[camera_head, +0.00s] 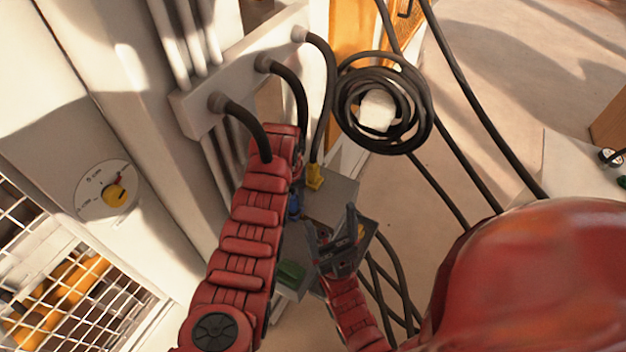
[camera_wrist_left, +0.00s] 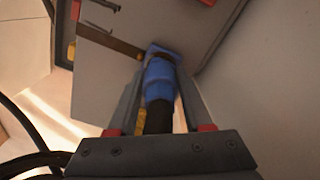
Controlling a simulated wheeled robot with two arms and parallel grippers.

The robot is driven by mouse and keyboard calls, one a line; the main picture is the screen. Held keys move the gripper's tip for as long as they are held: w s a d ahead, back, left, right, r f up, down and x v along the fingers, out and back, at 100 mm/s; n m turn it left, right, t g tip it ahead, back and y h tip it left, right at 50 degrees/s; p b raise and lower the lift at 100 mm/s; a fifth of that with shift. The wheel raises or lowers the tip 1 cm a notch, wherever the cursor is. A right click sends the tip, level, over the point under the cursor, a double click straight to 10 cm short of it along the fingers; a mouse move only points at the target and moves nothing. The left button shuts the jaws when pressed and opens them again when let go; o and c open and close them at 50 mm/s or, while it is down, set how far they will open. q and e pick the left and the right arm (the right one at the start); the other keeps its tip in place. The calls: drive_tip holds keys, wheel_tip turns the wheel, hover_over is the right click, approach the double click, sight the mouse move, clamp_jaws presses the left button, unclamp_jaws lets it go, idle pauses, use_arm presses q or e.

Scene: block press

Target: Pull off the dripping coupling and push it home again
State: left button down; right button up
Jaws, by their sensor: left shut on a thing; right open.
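A blue coupling (camera_wrist_left: 158,80) on a black hose sits between the fingers of my left gripper (camera_wrist_left: 160,100), which is shut on it. Its far end meets a blue piece (camera_wrist_left: 165,48) on a grey plate (camera_wrist_left: 105,80); I cannot tell how fully it is seated. In the head view a bit of blue (camera_head: 293,207) shows beside my left arm, which hides most of that gripper. A yellow coupling (camera_head: 314,177) on a dark hose stands on the grey block close by. My right gripper (camera_head: 334,228) is open and empty over the block's right part. No drip is visible.
Dark hoses run from a white wall manifold (camera_head: 240,70). A coiled black hose (camera_head: 385,102) hangs behind. A green piece (camera_head: 291,272) is at the block's near side. A dial (camera_head: 110,195) and white mesh (camera_head: 65,300) are at left. Open floor lies at upper right.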

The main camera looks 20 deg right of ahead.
use_arm(q)
drive_tip(key=shift+r, duration=0.2)
drive_tip(key=shift+r+p, duration=0.45)
drive_tip(key=shift+r, duration=1.85)
drive_tip(key=shift+f, duration=0.1)
drive_tip(key=shift+f+b, duration=1)
drive_tip(key=shift+f, duration=0.75)
drive_tip(key=shift+b, duration=0.65)
drive_tip(key=shift+f+b, duration=0.35)
drive_tip(key=shift+f, duration=0.35)
idle(0.6)
